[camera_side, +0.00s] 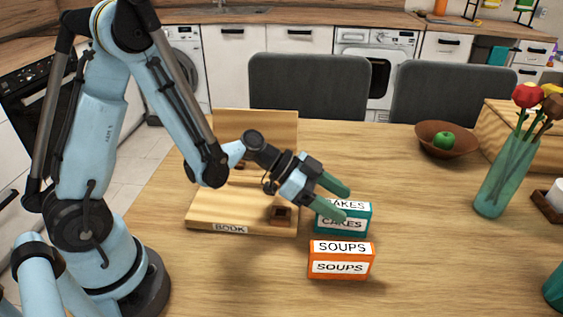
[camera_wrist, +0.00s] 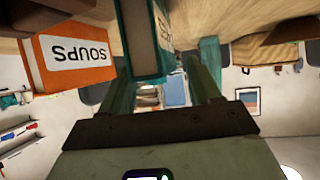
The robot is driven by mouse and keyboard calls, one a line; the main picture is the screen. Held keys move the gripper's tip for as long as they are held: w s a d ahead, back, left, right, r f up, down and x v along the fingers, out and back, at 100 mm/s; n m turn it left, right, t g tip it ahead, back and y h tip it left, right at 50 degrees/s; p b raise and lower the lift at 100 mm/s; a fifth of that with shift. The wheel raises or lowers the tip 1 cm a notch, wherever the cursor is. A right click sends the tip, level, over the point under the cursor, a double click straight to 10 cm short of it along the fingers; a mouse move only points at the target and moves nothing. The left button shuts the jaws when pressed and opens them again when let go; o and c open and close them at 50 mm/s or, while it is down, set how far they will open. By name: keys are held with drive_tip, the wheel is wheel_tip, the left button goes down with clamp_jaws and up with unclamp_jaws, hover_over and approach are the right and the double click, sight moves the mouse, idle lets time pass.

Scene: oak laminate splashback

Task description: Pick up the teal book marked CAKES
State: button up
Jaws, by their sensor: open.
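The teal book marked CAKES (camera_side: 358,224) stands on the wooden table, behind the orange book in the side view. In the wrist view, its teal cover and pale pages (camera_wrist: 142,42) show at the top, between the lines of the two fingers and nearer the left one. My gripper (camera_side: 345,204) is open, with green fingers at the CAKES book's upper left; one fingertip covers part of its top label. In the wrist view my gripper (camera_wrist: 165,62) has a clear gap between its fingers and the right finger. Whether either finger touches the book cannot be told.
An orange SOUPS book (camera_side: 341,262) stands close in front of the teal one; it also shows in the wrist view (camera_wrist: 70,62). A wooden stand labelled BOOK (camera_side: 205,217) is at left. A bowl with a green apple (camera_side: 443,140) and a flower vase (camera_side: 495,180) stand right. Table between is clear.

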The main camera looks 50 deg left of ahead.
drive_tip(key=shift+c, duration=0.3)
clamp_jaws()
drive_tip(key=shift+r, duration=0.1)
